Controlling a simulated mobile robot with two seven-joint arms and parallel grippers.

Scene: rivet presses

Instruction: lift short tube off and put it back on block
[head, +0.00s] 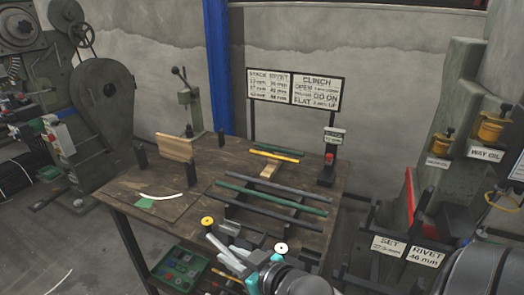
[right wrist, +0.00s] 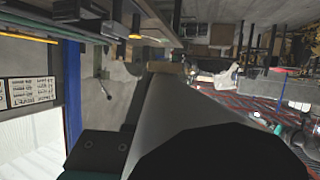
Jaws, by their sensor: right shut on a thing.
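My right gripper (head: 238,258) comes in from the bottom right of the head view, over the front edge of the workbench. It is shut on a pale grey tube-like piece (head: 218,243), whose end points to the upper left. A large grey shape (right wrist: 185,115) fills the middle of the right wrist view; I cannot tell its exact grip. Dark blocks (head: 250,238) sit on the bench just beyond the gripper. I cannot tell whether the held piece touches them. My left gripper is not in view.
Long dark and green tubes (head: 270,197) lie across supports on the workbench (head: 150,178). A yellow rod (head: 274,156) lies behind them by a wooden piece (head: 269,170). Yellow-topped (head: 207,222) and white-topped (head: 281,248) parts stand near the front. A green tray (head: 182,268) is below.

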